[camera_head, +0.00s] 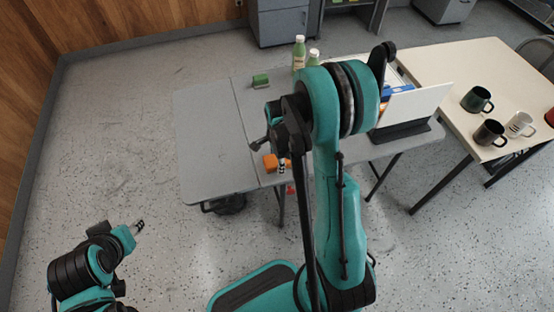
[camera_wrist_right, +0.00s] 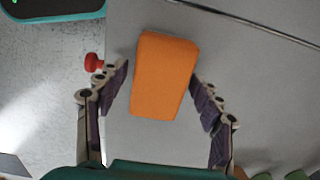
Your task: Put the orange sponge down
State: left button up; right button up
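The orange sponge (camera_head: 270,162) is near the front edge of the grey folding table (camera_head: 215,165). In the right wrist view the sponge (camera_wrist_right: 164,76) lies between the spread fingers of my right gripper (camera_wrist_right: 160,85), with a gap visible on its left side. It appears to rest on the grey tabletop. In the head view my right gripper (camera_head: 282,166) is beside the sponge and partly hidden by my arm. My left gripper (camera_head: 138,227) is low at the left, away from the table; its fingers are too small to read.
A green block (camera_head: 260,80) and green bottles (camera_head: 299,53) stand farther back on the grey table. A white panel (camera_head: 416,107) stands at its right. A cream table (camera_head: 450,70) holds several mugs (camera_head: 476,99). The grey table's left part is clear.

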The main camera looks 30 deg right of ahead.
jog(key=shift+r, duration=0.15)
notch_tip(320, 180, up, 11)
jog(key=p, duration=0.5)
jog(key=s+a+r+n+t, duration=0.3)
jog(key=s+a+r+n, duration=0.2)
jog(key=n, duration=0.5)
jog(key=s+a+r+n+t, duration=0.4)
jog(key=s+a+r+n, duration=0.1)
jog(key=r+n, duration=0.4)
jog(key=shift+s+a+r+n, duration=0.25)
jog(key=shift+s+n, duration=0.3)
jog(key=shift+n, duration=0.25)
